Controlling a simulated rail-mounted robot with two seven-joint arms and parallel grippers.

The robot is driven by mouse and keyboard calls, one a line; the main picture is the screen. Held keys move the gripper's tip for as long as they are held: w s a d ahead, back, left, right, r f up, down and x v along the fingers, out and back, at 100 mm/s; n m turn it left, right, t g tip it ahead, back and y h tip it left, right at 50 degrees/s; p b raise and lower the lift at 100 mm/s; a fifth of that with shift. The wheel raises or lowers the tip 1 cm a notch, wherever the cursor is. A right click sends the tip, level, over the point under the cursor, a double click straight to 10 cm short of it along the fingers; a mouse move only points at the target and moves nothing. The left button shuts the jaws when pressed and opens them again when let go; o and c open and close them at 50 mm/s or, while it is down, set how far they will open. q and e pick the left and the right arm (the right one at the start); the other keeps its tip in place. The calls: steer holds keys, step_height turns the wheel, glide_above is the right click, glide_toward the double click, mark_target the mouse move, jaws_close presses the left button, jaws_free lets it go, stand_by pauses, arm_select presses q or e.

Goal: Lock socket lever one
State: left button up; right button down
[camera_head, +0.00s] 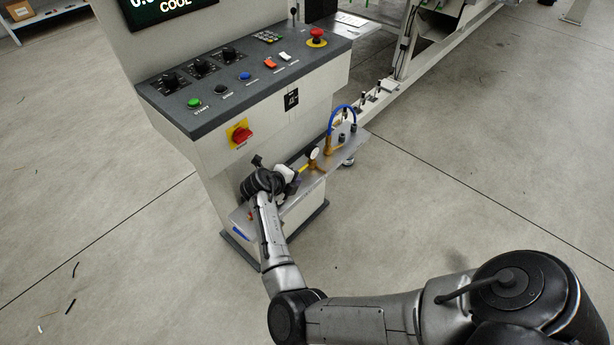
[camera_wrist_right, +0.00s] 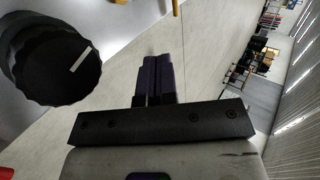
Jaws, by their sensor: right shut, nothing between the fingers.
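No socket lever can be told apart with certainty. My right arm comes in from the lower right of the head view, and its dark wrist is at the front of the console, over the left part of a metal shelf (camera_head: 329,160). My right gripper (camera_wrist_right: 158,66) is shut and empty in the wrist view, its dark fingers side by side with floor behind them. A large black ribbed knob (camera_wrist_right: 60,58) with a white mark is left of the fingers, apart from them. My wrist hides what lies behind it in the head view. My left gripper is not in view.
The console (camera_head: 228,90) carries buttons and black knobs. A red switch (camera_head: 242,135) on a yellow plate is on its front. A round gauge (camera_head: 313,153) and a blue hose (camera_head: 332,117) stand on the shelf. The floor at right is clear.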

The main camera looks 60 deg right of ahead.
steer(key=b, duration=0.3)
glide_toward(317, 178)
steer(key=x, duration=0.4)
steer(key=shift+d+f, duration=0.15)
steer(key=shift+d, duration=0.25)
steer(key=d, duration=0.3)
steer(key=shift+s+f, duration=0.15)
steer(key=shift+f, duration=0.2)
steer(key=shift+d+b, duration=0.3)
steer(key=shift+d, duration=0.1)
steer(key=shift+s+d+f, duration=0.1)
steer(key=shift+d, duration=0.05)
